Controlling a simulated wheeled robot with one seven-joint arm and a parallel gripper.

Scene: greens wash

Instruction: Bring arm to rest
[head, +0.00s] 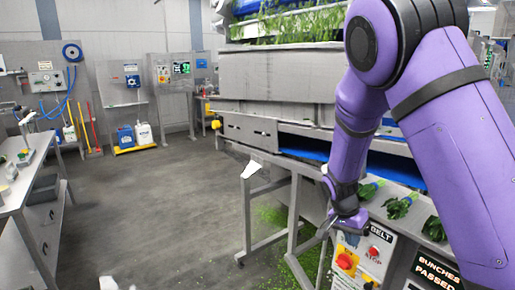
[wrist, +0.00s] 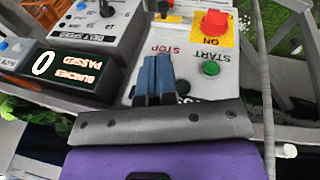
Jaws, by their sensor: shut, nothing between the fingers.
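My purple arm spans the right side of the head view, bent down toward the control box. My gripper (head: 326,231) points down in front of the control panel (head: 380,246). In the wrist view the blue fingers of my gripper (wrist: 154,62) are together and empty over the panel. I cannot tell whether the fingertips touch the panel.
A wash machine (head: 270,90) with greens stands behind my arm. Bunches of greens (head: 402,205) lie beside the panel. A metal frame (head: 270,215) stands left of my gripper. A workbench (head: 30,175) is at the far left. The floor (head: 150,200) between is open.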

